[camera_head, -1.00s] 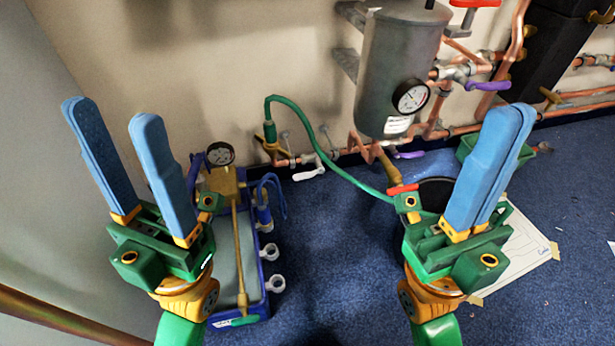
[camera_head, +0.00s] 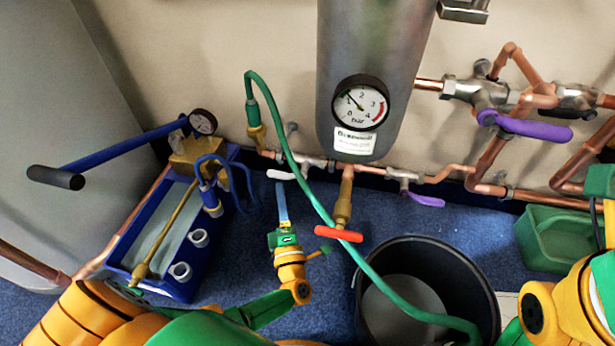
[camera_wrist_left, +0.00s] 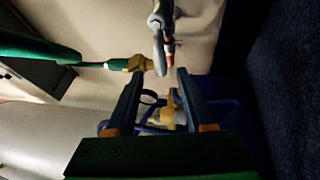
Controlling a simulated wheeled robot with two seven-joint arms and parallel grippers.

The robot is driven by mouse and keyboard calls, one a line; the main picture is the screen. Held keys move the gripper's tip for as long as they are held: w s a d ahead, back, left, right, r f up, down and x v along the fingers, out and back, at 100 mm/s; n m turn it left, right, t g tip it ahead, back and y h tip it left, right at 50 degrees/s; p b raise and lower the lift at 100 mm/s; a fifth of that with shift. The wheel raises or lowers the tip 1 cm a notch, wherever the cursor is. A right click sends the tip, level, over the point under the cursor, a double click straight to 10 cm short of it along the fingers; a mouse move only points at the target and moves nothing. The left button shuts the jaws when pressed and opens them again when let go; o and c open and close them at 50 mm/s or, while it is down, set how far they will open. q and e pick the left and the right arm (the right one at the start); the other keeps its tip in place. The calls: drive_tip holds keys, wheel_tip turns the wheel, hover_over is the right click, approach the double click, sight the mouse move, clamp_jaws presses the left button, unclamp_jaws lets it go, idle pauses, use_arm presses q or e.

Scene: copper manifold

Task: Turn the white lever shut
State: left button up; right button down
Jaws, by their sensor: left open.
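The white lever (camera_head: 281,175) sits on a small valve on the low copper pipe along the wall, left of the grey tank. It points left, roughly along the pipe. My left gripper (camera_head: 282,192) is open just below the lever in the head view, its blue fingers pointing up at it. In the left wrist view, a pale grey lever-like part (camera_wrist_left: 159,52) hangs between and just beyond the open fingertips (camera_wrist_left: 158,74). Contact cannot be told. Part of my right gripper (camera_head: 602,180) shows at the right edge; its fingers are mostly cut off.
A green hose (camera_head: 300,180) runs from a brass fitting past the lever to a black bucket (camera_head: 480,285). A red lever (camera_head: 338,234) and purple levers (camera_head: 530,127) are to the right. A blue pump box (camera_head: 125,262) stands left. A green tub (camera_head: 525,243) is at right.

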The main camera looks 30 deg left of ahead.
sight(275, 172)
use_arm(q)
drive_tip(key=b+x, duration=0.1)
drive_tip(key=x, duration=0.6)
drive_tip(key=shift+s+a, duration=0.1)
drive_tip(key=shift+a, duration=0.15)
clamp_jaws()
drive_tip(key=shift+d+f, duration=0.1)
idle(0.9)
